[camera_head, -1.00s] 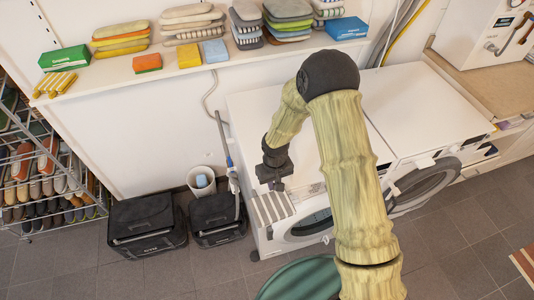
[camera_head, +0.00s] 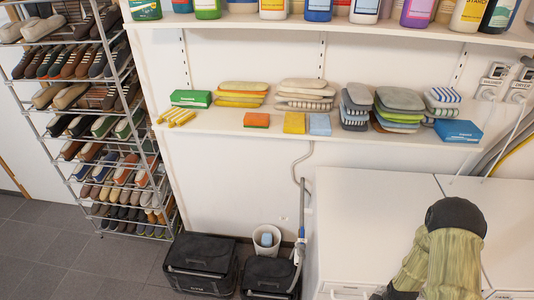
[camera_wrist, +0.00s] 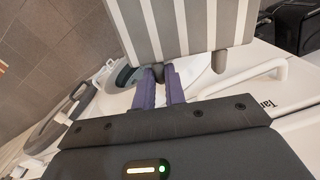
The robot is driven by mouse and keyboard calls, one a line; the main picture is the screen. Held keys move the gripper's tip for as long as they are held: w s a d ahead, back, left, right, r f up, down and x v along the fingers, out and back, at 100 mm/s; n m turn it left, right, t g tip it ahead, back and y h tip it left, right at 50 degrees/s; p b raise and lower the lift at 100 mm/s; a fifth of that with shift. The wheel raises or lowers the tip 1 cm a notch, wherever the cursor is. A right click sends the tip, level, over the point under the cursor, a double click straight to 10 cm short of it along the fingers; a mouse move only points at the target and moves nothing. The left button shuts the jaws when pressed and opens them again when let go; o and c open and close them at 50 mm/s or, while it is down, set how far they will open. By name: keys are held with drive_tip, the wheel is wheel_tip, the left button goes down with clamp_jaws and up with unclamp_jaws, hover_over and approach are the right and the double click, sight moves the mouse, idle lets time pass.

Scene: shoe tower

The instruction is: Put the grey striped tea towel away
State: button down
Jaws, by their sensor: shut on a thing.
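The grey striped tea towel (camera_wrist: 188,28) is a folded flat piece with grey and white stripes. In the wrist view it sits at the tips of my gripper (camera_wrist: 161,76), whose purple fingers are shut on its near edge. The towel is held in front of the white washing machine (camera_wrist: 215,118). In the head view my arm shows at the lower right, and the gripper and towel are out of the picture. On the wall shelf (camera_head: 215,118) stand several stacks of folded cloths, among them a beige and grey striped stack (camera_head: 305,95) and a grey striped stack (camera_head: 355,108).
The shelf also holds a yellow stack (camera_head: 240,95), a mixed green and grey stack (camera_head: 399,105), a blue striped stack (camera_head: 443,98), a green box (camera_head: 190,98), a blue box (camera_head: 458,131) and sponges (camera_head: 294,123). Bottles (camera_head: 318,10) line the shelf above. A shoe rack (camera_head: 110,130) stands left.

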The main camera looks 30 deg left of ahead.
drive_tip(key=d+f+m, duration=0.1)
drive_tip(key=d+f, duration=0.3)
drive_tip(key=d, duration=0.1)
drive_tip(key=shift+d+f+m, duration=0.25)
drive_tip(key=shift+d+m, duration=0.05)
drive_tip(key=shift+d, duration=0.15)
